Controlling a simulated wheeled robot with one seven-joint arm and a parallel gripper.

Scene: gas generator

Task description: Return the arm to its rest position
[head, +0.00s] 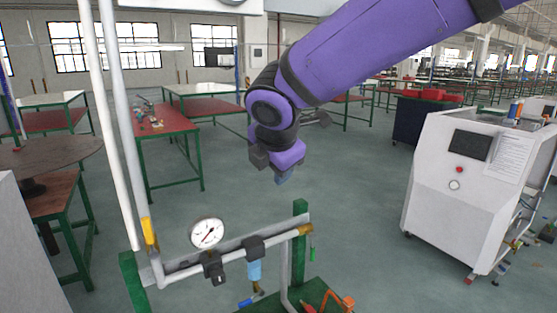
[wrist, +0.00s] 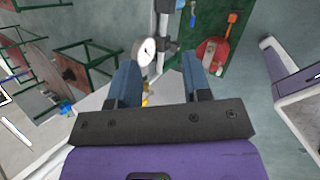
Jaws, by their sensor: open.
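My purple arm reaches in from the upper right in the head view. My gripper (head: 284,176) hangs at its end, above and behind the pipe rig, with clear air below it. In the wrist view my gripper (wrist: 160,80) shows two blue fingers standing apart with nothing held between them. The pressure gauge (head: 207,233) on the pipe rig (head: 190,267) appears past the fingers in the wrist view (wrist: 146,50). The gripper does not appear to touch the rig.
A white cabinet (head: 450,200) with a dark screen stands at the right. A red-topped table (head: 165,122) stands behind the rig at the left. Tall white pipes (head: 122,140) rise at the left. Green floor (head: 350,200) is free between rig and cabinet.

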